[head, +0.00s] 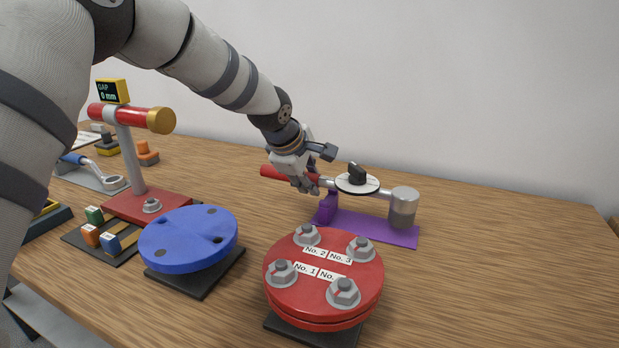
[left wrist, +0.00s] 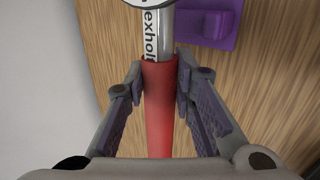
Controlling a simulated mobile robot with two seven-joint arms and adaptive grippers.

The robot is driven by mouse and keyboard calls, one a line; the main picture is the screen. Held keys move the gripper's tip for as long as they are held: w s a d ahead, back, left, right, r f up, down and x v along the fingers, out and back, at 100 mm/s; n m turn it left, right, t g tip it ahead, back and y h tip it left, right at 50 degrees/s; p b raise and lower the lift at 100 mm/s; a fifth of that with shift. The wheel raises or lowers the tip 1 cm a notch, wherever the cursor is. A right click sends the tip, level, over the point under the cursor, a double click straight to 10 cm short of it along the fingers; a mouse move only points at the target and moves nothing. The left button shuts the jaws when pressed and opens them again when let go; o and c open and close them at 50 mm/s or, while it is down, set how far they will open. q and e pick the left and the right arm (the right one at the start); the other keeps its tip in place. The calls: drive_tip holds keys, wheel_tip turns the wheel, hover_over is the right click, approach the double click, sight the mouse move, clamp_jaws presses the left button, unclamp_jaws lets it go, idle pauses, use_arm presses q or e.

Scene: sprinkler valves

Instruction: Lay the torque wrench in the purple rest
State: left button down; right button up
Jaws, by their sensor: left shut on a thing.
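The torque wrench has a red handle (head: 277,173), a grey shaft, a round white dial with a black knob (head: 357,181) and a grey cylindrical head (head: 403,206). My left gripper (head: 308,184) is shut on the red handle, near where it meets the shaft. The left wrist view shows the handle (left wrist: 158,105) between the fingers (left wrist: 160,85). The purple rest (head: 370,227) is a flat plate with an upright cradle at its left end. In the left wrist view the cradle (left wrist: 208,24) lies to the right of the shaft. I cannot tell whether the head touches the plate.
A red flange (head: 322,270) with several bolts stands in front of the rest. A blue disc (head: 188,238) is left of it. A gauge stand with a red bar (head: 130,115), coloured blocks (head: 103,232) and tools are further left. The table's right side is clear.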

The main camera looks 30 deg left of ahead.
use_arm(q)
drive_tip(key=shift+f, duration=1)
drive_tip(key=c, duration=1.3)
unclamp_jaws()
drive_tip(key=shift+f, duration=0.2)
drive_tip(key=v, duration=1.2)
drive_tip(key=shift+r, duration=0.1)
